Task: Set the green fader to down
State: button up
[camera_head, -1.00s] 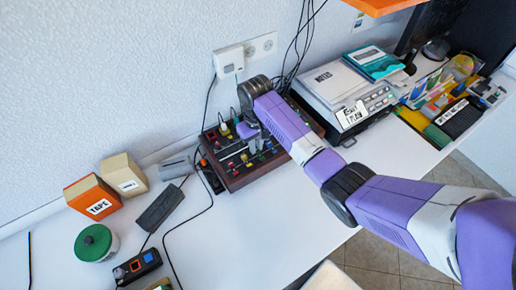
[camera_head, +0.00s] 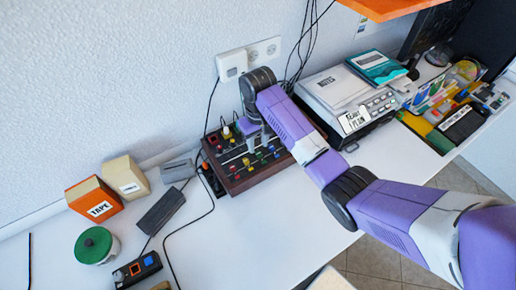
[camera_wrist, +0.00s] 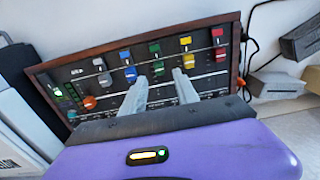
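The control panel (camera_head: 240,182) is a dark, wood-edged box on the white desk, and it fills the upper part of the wrist view (camera_wrist: 110,50). It carries a row of coloured caps. The green pieces, with the green fader (camera_wrist: 158,68), sit in the middle between the blue (camera_wrist: 130,74) and yellow (camera_wrist: 188,60) ones. My gripper (camera_wrist: 160,76) is open, its two pale fingers apart and reaching over the panel. The green cap shows just beyond and between the fingertips. I cannot tell whether they touch the panel. In the head view my gripper (camera_head: 250,128) hides part of the panel.
A label machine (camera_head: 340,95) stands close to the panel's right side. A black cable (camera_head: 208,205) runs along its left. The desk in front of the panel is clear.

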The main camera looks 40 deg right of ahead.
aim_at(258, 152)
jog(key=shift+r, duration=2.05)
